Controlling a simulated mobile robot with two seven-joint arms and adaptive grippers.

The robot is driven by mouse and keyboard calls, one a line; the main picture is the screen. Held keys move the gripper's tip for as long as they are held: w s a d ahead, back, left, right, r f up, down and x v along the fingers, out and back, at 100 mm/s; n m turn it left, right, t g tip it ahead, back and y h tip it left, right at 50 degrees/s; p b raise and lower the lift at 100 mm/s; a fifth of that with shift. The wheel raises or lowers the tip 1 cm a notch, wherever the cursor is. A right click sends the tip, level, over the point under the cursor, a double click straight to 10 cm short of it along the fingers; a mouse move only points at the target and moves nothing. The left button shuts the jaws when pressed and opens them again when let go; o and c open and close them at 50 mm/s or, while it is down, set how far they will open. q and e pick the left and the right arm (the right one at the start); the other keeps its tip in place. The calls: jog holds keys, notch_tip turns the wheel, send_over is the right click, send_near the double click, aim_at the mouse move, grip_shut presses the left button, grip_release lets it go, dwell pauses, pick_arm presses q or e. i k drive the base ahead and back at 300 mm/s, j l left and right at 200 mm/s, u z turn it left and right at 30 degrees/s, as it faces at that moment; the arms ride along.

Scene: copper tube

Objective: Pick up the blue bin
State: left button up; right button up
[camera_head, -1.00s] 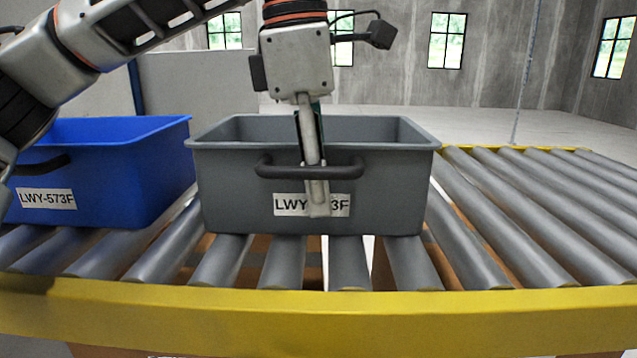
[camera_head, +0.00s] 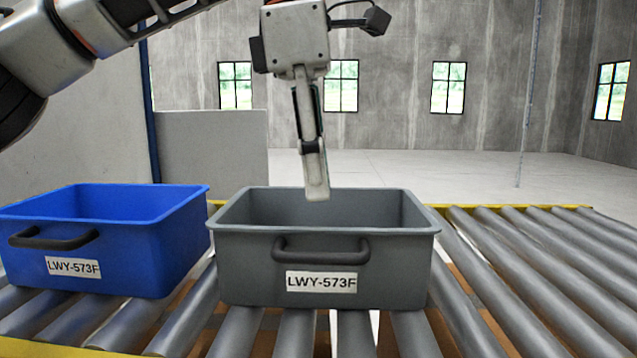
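The blue bin (camera_head: 150,250) stands upright on the rollers at the left, with a black handle and a white LWY-573F label on its front. My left gripper (camera_head: 317,190) points down over the grey bin (camera_head: 245,270), right of the blue bin and apart from it. Its fingers are seen side-on, one in front of the other, so I cannot tell whether they are open or shut. The fingertip overlaps the grey bin's opening in the picture, above the front handle. Nothing hangs from it. My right gripper is out of view.
The grey bin, also labelled LWY-573F, stands just right of the blue bin with a narrow gap. Bare rollers (camera_head: 540,270) of the conveyor run to the right. A yellow rail (camera_head: 520,207) edges its far side. A grey panel (camera_head: 212,160) stands behind.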

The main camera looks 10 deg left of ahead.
aim_at(141, 241)
jog(key=k, duration=1)
